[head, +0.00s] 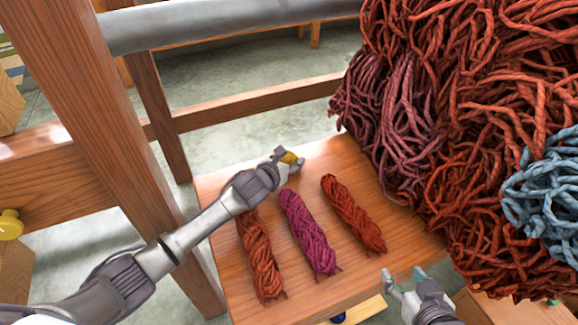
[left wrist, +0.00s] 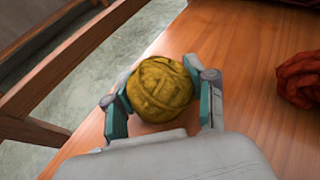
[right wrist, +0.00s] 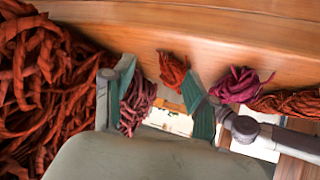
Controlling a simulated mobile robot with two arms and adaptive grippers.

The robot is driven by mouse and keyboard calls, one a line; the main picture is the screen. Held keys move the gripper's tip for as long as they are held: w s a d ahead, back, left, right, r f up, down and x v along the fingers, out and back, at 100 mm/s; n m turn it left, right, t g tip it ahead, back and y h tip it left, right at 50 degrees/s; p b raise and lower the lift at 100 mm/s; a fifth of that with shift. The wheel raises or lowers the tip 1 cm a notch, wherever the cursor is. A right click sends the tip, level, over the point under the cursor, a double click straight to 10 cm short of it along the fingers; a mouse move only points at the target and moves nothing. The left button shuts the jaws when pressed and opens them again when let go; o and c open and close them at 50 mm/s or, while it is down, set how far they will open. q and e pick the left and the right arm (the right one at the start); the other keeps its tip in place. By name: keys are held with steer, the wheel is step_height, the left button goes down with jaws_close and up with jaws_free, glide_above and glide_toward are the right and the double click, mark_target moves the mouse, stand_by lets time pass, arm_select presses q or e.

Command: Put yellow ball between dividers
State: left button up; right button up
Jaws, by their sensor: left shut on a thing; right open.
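The yellow ball (head: 289,157) is a small wound ball of yarn, held over the far part of the wooden table top (head: 340,274). My left gripper (head: 291,161) is shut on it; in the left wrist view the ball (left wrist: 160,89) sits between both fingers. I cannot tell whether the ball touches the wood. My right gripper (head: 404,280) is open and empty near the table's front right edge; its spread fingers (right wrist: 163,95) show in the right wrist view. I cannot make out any clear dividers.
Three twisted skeins lie on the table: rust (head: 260,258), magenta (head: 308,232) and red (head: 353,214). A big heap of red yarn (head: 470,120) crowds the right side, with blue yarn (head: 548,190). Wooden posts (head: 110,140) stand at left. Bare wood lies between skeins.

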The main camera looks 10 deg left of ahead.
arm_select(q)
steer(key=shift+f, duration=0.3)
arm_select(e)
steer(key=shift+w+a+r+t+y, duration=0.15)
steer(key=shift+w+a+r+t, duration=0.1)
steer(key=shift+w+r+t, duration=0.35)
steer(key=shift+w+a+r+t+y, duration=0.15)
steer(key=shift+w+a+r+t, duration=0.1)
steer(key=shift+w+r+t, duration=0.35)
arm_select(q)
steer(key=shift+f, duration=0.1)
steer(key=o, duration=1.1)
arm_select(e)
steer(key=shift+r, duration=0.1)
